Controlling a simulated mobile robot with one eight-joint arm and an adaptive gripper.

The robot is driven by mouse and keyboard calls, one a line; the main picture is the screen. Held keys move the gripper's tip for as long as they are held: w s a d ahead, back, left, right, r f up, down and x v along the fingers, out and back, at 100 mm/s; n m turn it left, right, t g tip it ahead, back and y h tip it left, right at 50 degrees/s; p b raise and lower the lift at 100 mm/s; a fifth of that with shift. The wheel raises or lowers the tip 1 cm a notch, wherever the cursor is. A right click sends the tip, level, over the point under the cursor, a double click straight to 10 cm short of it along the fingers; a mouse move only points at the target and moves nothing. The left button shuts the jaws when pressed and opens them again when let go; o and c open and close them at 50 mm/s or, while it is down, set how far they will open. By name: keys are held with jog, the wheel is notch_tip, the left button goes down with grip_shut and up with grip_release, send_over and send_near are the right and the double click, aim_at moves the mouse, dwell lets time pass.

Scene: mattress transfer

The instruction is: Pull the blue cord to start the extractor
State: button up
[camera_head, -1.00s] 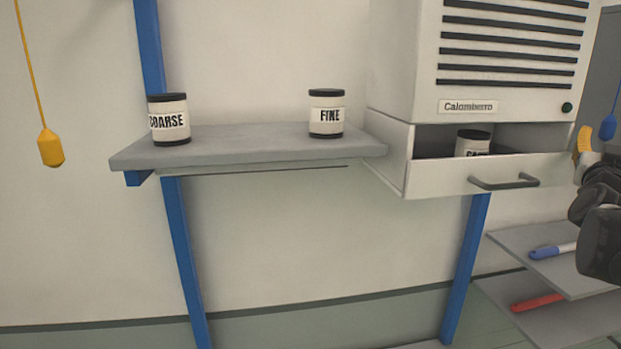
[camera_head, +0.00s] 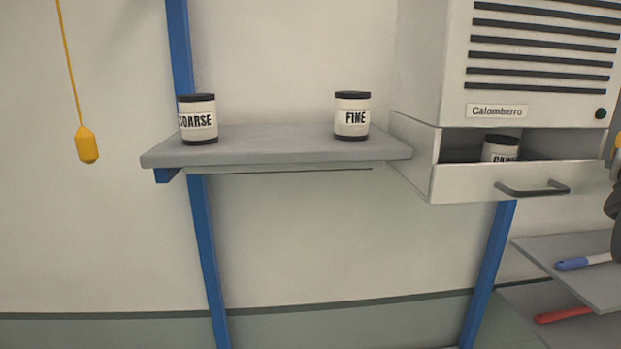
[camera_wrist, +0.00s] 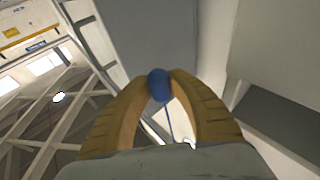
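The blue cord's rounded blue end (camera_wrist: 159,85) shows in the wrist view between my gripper's two curved yellow-brown fingers. The thin blue cord (camera_wrist: 170,125) shows in the gap between the fingers. My gripper (camera_wrist: 161,80) has its fingertips drawn together against both sides of the blue end and looks shut on it. In the head view only a sliver of my gripper (camera_head: 617,146) shows at the right edge. The blue cord is out of the head view now. The extractor (camera_head: 540,85) is the white slatted box marked "Calomberro" at upper right.
An open drawer (camera_head: 470,187) under the extractor holds a jar (camera_head: 500,148). A grey shelf (camera_head: 270,153) carries the COARSE (camera_head: 198,120) and FINE (camera_head: 352,115) jars. A yellow cord end (camera_head: 87,145) hangs at left. Low shelves (camera_head: 565,258) hold blue- and red-handled tools at lower right.

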jog(key=shift+f, duration=0.2)
dwell(0.3)
jog(key=shift+f+b, duration=0.4)
jog(key=shift+b, duration=0.05)
jog(key=o, duration=0.9)
jog(key=shift+r, duration=0.1)
jog(key=v, duration=1.2)
